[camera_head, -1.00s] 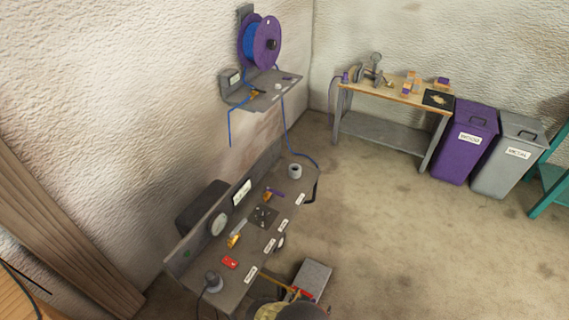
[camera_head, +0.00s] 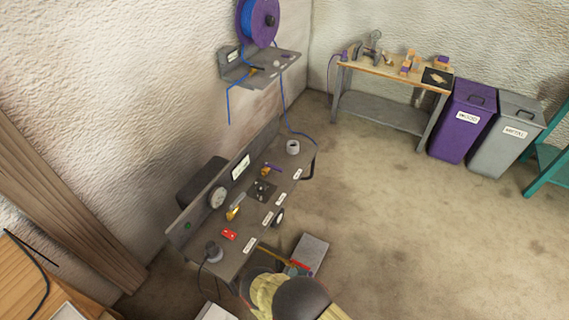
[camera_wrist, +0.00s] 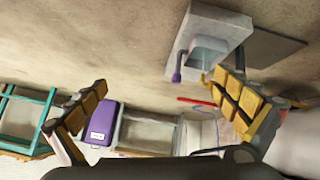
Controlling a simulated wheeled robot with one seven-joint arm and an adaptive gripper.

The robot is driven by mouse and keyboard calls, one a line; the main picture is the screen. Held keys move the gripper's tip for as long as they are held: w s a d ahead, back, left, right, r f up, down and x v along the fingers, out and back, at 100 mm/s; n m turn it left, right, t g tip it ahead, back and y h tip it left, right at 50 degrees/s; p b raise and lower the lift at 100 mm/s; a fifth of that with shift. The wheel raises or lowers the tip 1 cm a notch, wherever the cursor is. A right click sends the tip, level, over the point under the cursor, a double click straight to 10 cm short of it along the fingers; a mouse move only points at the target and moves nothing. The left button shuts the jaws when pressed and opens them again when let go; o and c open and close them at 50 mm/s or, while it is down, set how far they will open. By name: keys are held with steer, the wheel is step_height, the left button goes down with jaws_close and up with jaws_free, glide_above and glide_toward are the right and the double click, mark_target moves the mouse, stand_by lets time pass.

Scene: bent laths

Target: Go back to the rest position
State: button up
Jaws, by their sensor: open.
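My gripper (camera_wrist: 160,110) is open in the wrist view, its two yellow-padded fingers wide apart with nothing held between them. A grey box-like object with a purple-ended handle (camera_wrist: 215,30) lies beyond the right finger; I cannot tell what it is. In the head view part of my arm shows at the bottom middle, and the fingers cannot be made out there. The grey workbench (camera_head: 228,258) with a gauge, small parts and white labels stands to the left of my arm.
A wooden side table (camera_head: 395,72), a purple bin (camera_head: 462,125) and a grey bin (camera_head: 510,140) stand along the back wall. A teal frame (camera_head: 550,165) is at the right edge. A grey box (camera_head: 311,250) is beside the bench. The floor (camera_head: 420,240) on the right is clear.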

steer(key=a+r+n+g+y, duration=0.2)
steer(key=a+r+g+y, duration=0.3)
steer(key=a+r, duration=0.8)
steer(key=a+r+n+g, duration=0.1)
steer(key=a+r+g, duration=0.1)
steer(key=r, duration=0.7)
steer(key=a+r+n+g, duration=0.1)
steer(key=a+r+g, duration=0.1)
steer(key=r, duration=0.7)
steer(key=d+r+n+g+b, duration=0.1)
steer(key=d+r, duration=0.3)
steer(key=r, duration=0.8)
steer(key=d+r+n, duration=0.1)
steer(key=d+r, duration=0.3)
steer(key=r, duration=0.7)
steer(key=s+d+r+m+t, duration=0.1)
steer(key=s+d+r+t, duration=0.1)
steer(key=d+r, duration=0.4)
steer(key=s+d+r+m+t+b, duration=0.1)
steer(key=s+d+r+t, duration=0.2)
steer(key=r, duration=1)
steer(key=s+d+r+m+t+b, duration=0.1)
steer(key=s+d+r+t, duration=0.2)
steer(key=d+r, duration=0.6)
steer(key=shift+s+d+r+h, duration=0.2)
steer(key=shift+r+h, duration=0.1)
